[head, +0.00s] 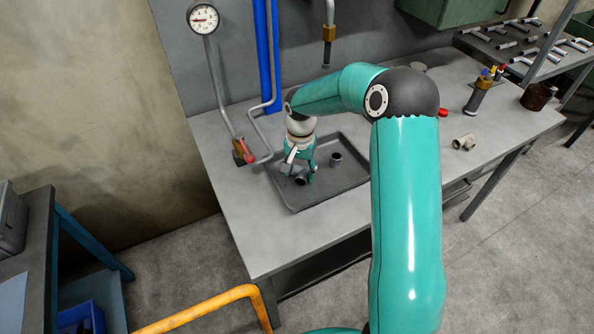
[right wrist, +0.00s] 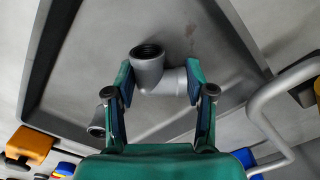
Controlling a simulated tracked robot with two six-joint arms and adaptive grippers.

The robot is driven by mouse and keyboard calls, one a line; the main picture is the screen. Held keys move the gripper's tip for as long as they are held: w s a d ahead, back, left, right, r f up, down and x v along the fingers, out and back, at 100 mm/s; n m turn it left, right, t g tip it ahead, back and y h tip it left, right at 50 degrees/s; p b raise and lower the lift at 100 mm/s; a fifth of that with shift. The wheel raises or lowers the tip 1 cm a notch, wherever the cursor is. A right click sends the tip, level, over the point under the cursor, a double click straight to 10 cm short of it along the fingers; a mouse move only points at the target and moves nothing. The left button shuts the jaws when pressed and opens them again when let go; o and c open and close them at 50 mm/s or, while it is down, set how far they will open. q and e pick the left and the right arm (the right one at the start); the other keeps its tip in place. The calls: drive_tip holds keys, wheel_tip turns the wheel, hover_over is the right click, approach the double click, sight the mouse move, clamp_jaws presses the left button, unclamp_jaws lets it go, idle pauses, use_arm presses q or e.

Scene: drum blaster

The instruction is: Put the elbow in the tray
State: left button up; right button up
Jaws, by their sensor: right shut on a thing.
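The grey elbow (head: 301,180) is at the left part of the dark tray (head: 330,193) in the head view. My right gripper (head: 299,172) points down there and is shut on it. In the right wrist view the elbow (right wrist: 150,72) sits between the two fingers of my right gripper (right wrist: 160,85), one opening facing the camera. The tray floor (right wrist: 225,50) shows behind it. I cannot tell whether the elbow touches the floor. My left gripper is not in view.
Another grey fitting (head: 336,159) stands in the tray, right of my gripper. A pale fitting (head: 463,142) lies on the bench (head: 420,160) to the right. A pipe with a red-handled valve (head: 245,152) stands close left of the tray.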

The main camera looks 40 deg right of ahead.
sight(300, 171)
drive_tip(key=o, duration=1.3)
drive_tip(key=shift+f, duration=0.1)
wheel_tip(300, 171, up, 12)
drive_tip(key=shift+r, duration=0.15)
